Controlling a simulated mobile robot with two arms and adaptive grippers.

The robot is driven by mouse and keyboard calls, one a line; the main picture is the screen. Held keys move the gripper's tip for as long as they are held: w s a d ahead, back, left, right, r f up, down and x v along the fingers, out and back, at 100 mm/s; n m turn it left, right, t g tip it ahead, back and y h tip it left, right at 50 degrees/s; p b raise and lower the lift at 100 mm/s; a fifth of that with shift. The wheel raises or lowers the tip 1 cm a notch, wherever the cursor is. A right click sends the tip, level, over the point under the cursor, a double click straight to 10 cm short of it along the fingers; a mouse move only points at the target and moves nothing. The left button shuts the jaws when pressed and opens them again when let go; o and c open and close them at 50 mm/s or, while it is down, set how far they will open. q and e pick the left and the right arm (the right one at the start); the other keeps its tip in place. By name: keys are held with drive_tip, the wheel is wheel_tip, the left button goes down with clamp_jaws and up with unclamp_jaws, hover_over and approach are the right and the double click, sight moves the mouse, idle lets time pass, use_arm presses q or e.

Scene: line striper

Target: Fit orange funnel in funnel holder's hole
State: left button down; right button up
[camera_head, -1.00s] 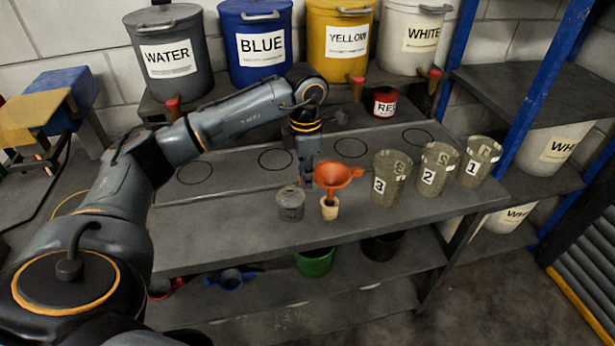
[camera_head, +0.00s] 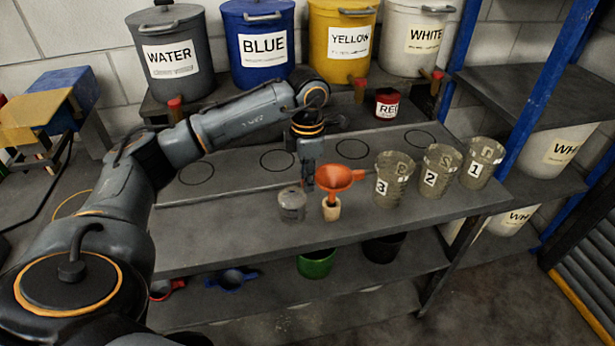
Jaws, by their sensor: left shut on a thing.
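The orange funnel (camera_head: 338,178) is on the front part of the table, wide mouth up and a little tilted. Its narrow end is at the top of a small pale wooden cup-like piece, which looks like the funnel holder (camera_head: 331,209). The holder's hole is hidden, so I cannot tell how far the spout is in it. My left gripper (camera_head: 308,184) points down just left of the funnel, shut on the funnel's left edge as far as I can see; the fingertips are partly unclear. My right gripper is not in view.
A grey lidded pot (camera_head: 292,204) stands close left of the holder. Clear cups numbered 3 (camera_head: 394,174), 2 (camera_head: 439,171) and 1 (camera_head: 481,163) stand to the right. A red can (camera_head: 386,104) and large paint buckets stand behind. The table's left front is clear.

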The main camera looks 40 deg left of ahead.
use_arm(q)
drive_tip(key=shift+f+b, duration=1.3)
drive_tip(key=shift+f, duration=0.45)
idle(1.0)
drive_tip(key=shift+f, duration=0.3)
drive_tip(key=shift+b, duration=0.3)
drive_tip(key=shift+r, duration=0.25)
idle(0.7)
drive_tip(key=shift+f, duration=0.15)
idle(0.5)
drive_tip(key=shift+f, duration=0.1)
drive_tip(key=shift+r, duration=0.3)
idle(0.9)
drive_tip(key=shift+f, duration=0.15)
